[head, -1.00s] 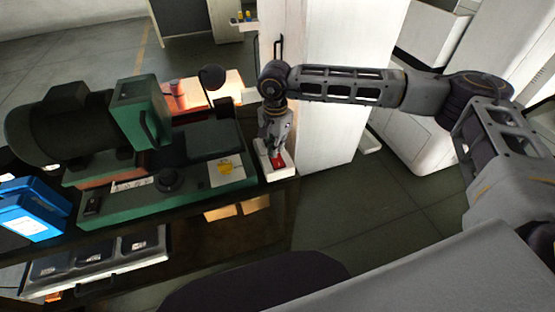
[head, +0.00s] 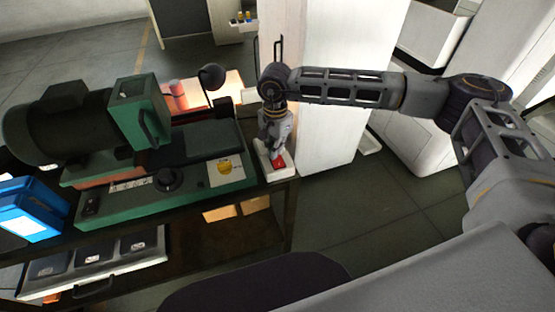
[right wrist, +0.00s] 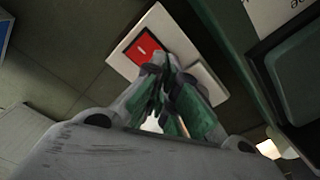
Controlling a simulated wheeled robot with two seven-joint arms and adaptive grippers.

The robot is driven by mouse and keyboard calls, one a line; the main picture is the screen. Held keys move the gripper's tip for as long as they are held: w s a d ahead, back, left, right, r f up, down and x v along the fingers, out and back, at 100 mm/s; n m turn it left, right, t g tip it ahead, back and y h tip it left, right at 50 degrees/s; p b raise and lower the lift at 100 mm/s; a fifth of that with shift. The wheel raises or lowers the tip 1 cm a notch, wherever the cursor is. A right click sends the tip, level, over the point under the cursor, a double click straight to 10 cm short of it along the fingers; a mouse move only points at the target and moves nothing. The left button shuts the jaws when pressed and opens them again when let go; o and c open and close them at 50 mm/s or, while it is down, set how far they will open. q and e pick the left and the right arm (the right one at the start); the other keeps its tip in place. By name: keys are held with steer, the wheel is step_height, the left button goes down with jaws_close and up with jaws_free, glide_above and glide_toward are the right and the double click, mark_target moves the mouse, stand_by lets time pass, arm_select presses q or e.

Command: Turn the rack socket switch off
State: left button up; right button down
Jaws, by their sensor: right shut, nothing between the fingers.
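The rack socket is a white plate with a red rocker switch. In the head view the white plate (head: 288,172) lies at the right end of the rack's top, and the red switch (head: 279,163) shows on it. In the right wrist view the red switch (right wrist: 145,48) bears a pale mark, and the plate (right wrist: 167,22) surrounds it. My right gripper (head: 272,148) points down over the plate. Its fingers (right wrist: 170,75) are shut and empty, right beside the red switch; whether they touch it I cannot tell. They hide part of the plate. My left gripper is not in view.
A green machine (head: 165,185) with a dark motor stands left of the socket on the dark rack. A blue box (head: 30,212) sits at the far left. A white cabinet (head: 335,120) rises behind my right arm. Open floor (head: 400,200) lies right of the rack.

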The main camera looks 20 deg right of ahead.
steer(key=shift+s+f+b, duration=0.1)
steer(key=shift+f+b, duration=0.4)
steer(key=shift+f, duration=0.15)
stand_by(0.7)
steer(key=shift+r, duration=0.1)
steer(key=shift+r+p, duration=1.1)
steer(key=shift+r, duration=2.4)
steer(key=shift+m, duration=0.3)
